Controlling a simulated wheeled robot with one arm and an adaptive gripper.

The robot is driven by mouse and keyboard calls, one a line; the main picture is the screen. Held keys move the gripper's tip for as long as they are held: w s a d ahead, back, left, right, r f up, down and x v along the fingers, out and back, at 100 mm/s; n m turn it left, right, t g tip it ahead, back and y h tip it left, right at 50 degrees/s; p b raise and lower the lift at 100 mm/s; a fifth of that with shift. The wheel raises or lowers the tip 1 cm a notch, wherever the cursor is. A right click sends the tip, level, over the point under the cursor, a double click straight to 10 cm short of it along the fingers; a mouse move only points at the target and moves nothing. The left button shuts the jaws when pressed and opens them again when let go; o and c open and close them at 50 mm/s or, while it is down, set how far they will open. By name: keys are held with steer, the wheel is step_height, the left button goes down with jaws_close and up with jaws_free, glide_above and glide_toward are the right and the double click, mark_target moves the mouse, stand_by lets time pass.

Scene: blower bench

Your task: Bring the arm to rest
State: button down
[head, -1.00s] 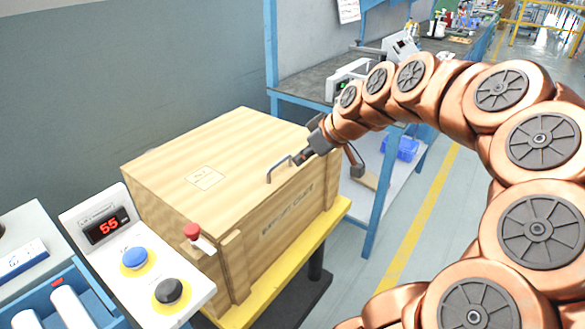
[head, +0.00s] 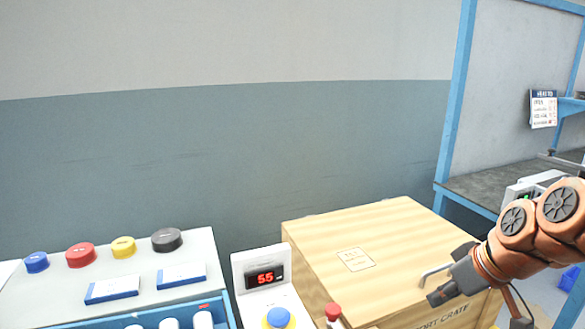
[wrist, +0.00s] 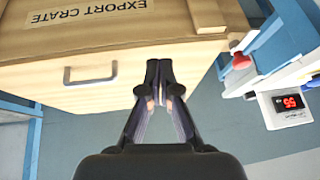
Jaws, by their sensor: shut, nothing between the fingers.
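My gripper (head: 437,297) is at the lower right of the head view, by the front edge of the wooden export crate (head: 325,237). In the wrist view my gripper (wrist: 158,72) is shut, with its fingertips together and nothing between them. The crate's lid is down. Its metal handle (head: 433,271) appears just beside the fingertips in the head view. In the wrist view the handle (wrist: 90,77) is left of the fingers, with a clear gap in the picture. Most of my arm is outside the head view.
A control box (head: 262,262) with a red "55" display and a blue button stands left of the crate. A red knob (head: 333,311) is near the crate's front. A panel (head: 190,252) with several coloured caps is at lower left. A blue-framed bench (head: 490,187) stands right.

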steer(key=s+a+f+g+h, duration=0.1)
steer(key=s+a+f+g, duration=0.3)
steer(key=s+a+f, duration=0.45)
steer(key=s+a+f+m+g+h, duration=0.1)
steer(key=s+a+m+g, duration=0.1)
steer(key=s, duration=0.4)
steer(key=s+a+f+m+g+h, duration=0.1)
steer(key=s+f+m+g, duration=0.1)
steer(key=s, duration=0.5)
step_height(320, 180, up, 19)
steer(key=t+p, duration=0.1)
steer(key=p, duration=1.7)
steer(key=shift+w+a+r, duration=0.2)
steer(key=shift+w, duration=0.15)
